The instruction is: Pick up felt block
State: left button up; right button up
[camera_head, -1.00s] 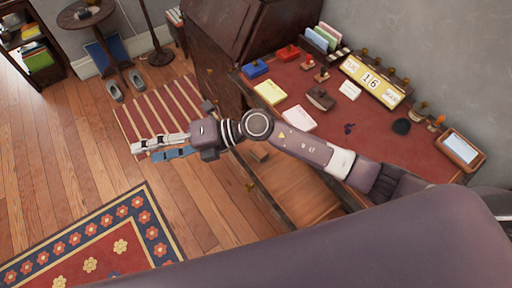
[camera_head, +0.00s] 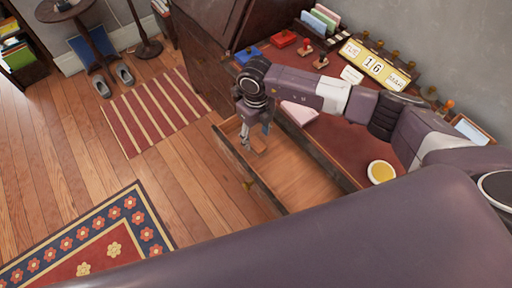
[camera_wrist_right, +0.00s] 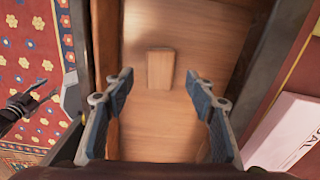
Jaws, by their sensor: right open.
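A small tan-brown block (camera_head: 258,144), which I take for the felt block, lies on the floor of the open wooden drawer (camera_head: 300,185). In the right wrist view the block (camera_wrist_right: 160,68) lies ahead, between the lines of the two fingers. My right gripper (camera_head: 246,141) points down over the drawer, close beside the block in the head view. In the right wrist view the right gripper (camera_wrist_right: 158,76) is open, with nothing between its blue pads.
The drawer's side walls rise beside the fingers. The desk top (camera_head: 345,140) above holds a calendar (camera_head: 375,64), a pink pad (camera_head: 299,112), stamps and a yellow round dish (camera_head: 381,172). A striped mat (camera_head: 155,110) and a flowered rug (camera_head: 95,245) lie on the floor.

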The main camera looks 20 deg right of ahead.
aim_at(256, 144)
notch_tip(256, 144, down, 4)
jog(key=shift+f+b, duration=0.15)
jog(key=shift+b, duration=1.05)
jog(key=c, duration=1.3)
